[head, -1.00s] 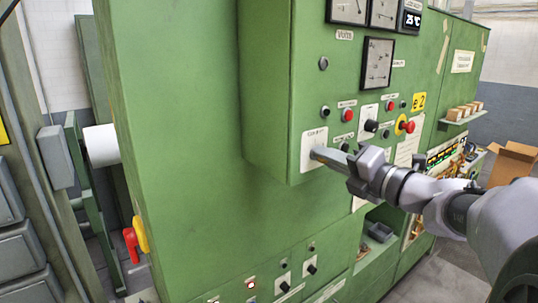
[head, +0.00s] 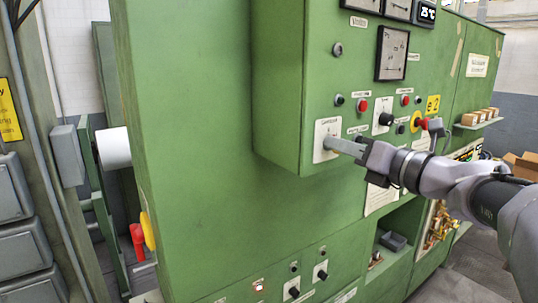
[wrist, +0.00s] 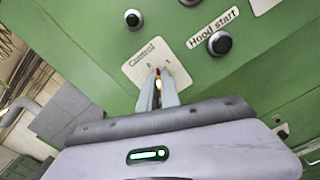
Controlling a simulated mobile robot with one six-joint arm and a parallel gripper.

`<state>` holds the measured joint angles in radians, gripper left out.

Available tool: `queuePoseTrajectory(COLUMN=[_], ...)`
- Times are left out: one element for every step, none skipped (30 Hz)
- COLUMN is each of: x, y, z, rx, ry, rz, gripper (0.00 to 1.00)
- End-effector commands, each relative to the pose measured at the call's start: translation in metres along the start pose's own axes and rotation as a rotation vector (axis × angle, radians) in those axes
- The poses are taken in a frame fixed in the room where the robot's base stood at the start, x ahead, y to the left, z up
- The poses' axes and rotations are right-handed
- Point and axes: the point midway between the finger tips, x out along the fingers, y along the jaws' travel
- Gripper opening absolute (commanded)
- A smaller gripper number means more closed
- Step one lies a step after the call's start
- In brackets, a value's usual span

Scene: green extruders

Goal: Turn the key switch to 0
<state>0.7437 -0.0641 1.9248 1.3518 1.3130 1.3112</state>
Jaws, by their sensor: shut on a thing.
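In the wrist view the plate (wrist: 140,66) reads "Control". My gripper (head: 332,144) reaches in from the right, its fingertips at the plate. In the wrist view my gripper (wrist: 161,76) is shut on the key (wrist: 158,86), of which only a small reddish and yellow part shows between the fingers. The fingers hide most of the switch, so its exact position cannot be read.
A black knob labelled "Hood start" (wrist: 220,43) is close beside the plate in the wrist view. Red buttons (head: 361,104), a black selector (head: 386,118) and a red-and-yellow emergency stop (head: 421,124) lie above and right. A shelf with small boxes (head: 480,117) is farther right.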

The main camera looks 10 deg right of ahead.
Motion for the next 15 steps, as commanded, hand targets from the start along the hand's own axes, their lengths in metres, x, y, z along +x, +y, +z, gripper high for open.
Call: queuePoseTrajectory(x=[0.0002, 0.0002, 0.0002, 0.0002, 0.0001, 0.0001, 0.0001, 0.0001, 0.0002, 0.0002, 0.0002, 0.0002, 0.0002, 0.0002, 0.0002], y=[-0.003, -0.0029, -0.0028, -0.0026, -0.0025, -0.0024, -0.0024, -0.0022, -0.0021, -0.0021, -0.002, -0.0019, -0.0018, -0.0017, -0.0017], z=[-0.0067, -0.0068, -0.0067, -0.0064, -0.0064, -0.0066, -0.0066, -0.0064, -0.0062, -0.0062, -0.0061, -0.0059, -0.0056, -0.0054, -0.0054], rx=[-0.039, -0.066, -0.099, -0.125, -0.148, -0.179, -0.201, -0.224, -0.25, -0.269, -0.286, -0.309, -0.325, -0.339, -0.357], ry=[0.005, 0.005, 0.005, 0.004, 0.004, 0.005, 0.005, 0.006, 0.006, 0.006, 0.006, 0.005, 0.005, 0.005, 0.006], rz=[-0.002, -0.001, -0.001, -0.001, -0.001, -0.001, -0.001, -0.001, -0.001, -0.001, -0.001, -0.001, -0.001, -0.001, -0.001], gripper=[0.0, 0.0, 0.0, 0.0, 0.0, 0.0, 0.0, 0.0, 0.0, 0.0, 0.0, 0.0, 0.0, 0.0, 0.0])
